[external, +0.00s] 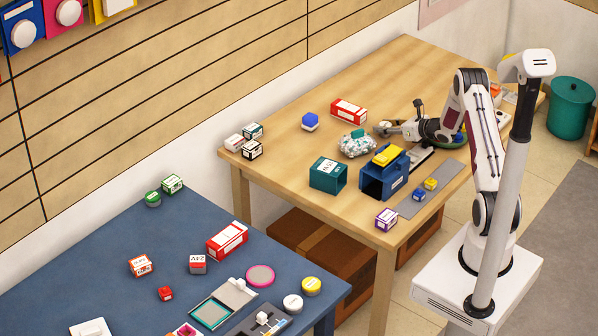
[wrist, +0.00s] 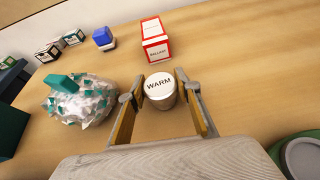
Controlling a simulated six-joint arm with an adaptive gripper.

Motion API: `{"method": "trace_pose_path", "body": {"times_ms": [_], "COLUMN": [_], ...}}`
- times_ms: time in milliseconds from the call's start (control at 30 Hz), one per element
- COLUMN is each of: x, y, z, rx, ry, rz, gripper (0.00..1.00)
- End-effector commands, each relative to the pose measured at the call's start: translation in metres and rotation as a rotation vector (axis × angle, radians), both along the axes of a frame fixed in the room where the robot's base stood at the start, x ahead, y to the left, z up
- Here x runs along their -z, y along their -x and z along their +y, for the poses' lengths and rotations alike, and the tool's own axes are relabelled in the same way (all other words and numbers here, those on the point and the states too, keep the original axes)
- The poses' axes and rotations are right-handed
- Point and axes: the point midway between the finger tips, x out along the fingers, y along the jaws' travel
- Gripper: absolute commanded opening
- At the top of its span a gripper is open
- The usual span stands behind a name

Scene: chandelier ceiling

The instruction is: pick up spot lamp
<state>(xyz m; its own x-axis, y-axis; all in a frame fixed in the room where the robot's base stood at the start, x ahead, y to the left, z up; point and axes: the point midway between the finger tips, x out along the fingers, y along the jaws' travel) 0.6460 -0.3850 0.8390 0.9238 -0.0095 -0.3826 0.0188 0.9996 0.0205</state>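A short white and silver cylinder marked WARM (wrist: 160,86), which looks like the spot lamp, stands on the wooden table. In the external view the cylinder (external: 383,126) sits at my fingertips and is partly covered by them. My gripper (wrist: 161,98) is open in the wrist view, with one finger on each side of the cylinder near the tips. The fingers are very close to its sides; I cannot see a firm grip. My gripper (external: 388,129) is low over the table in the external view.
A clear bag with teal bits (wrist: 80,100) lies left of my gripper. A red and white BALLAST box (wrist: 156,43) stands beyond the cylinder. A round green container (wrist: 298,155) is at the lower right. A blue bin (external: 385,178) and teal box (external: 327,175) stand nearer the table's front.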

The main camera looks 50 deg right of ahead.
Motion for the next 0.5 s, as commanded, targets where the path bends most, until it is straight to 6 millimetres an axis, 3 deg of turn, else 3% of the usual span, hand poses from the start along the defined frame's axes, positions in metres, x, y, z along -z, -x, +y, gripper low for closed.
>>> {"method": "trace_pose_path", "body": {"times_ms": [500], "x": [-0.0074], "y": [-0.0004], "z": [-0.0003], "rx": [0.000], "ry": [0.001], "rz": [-0.002], "gripper": [0.10]}}
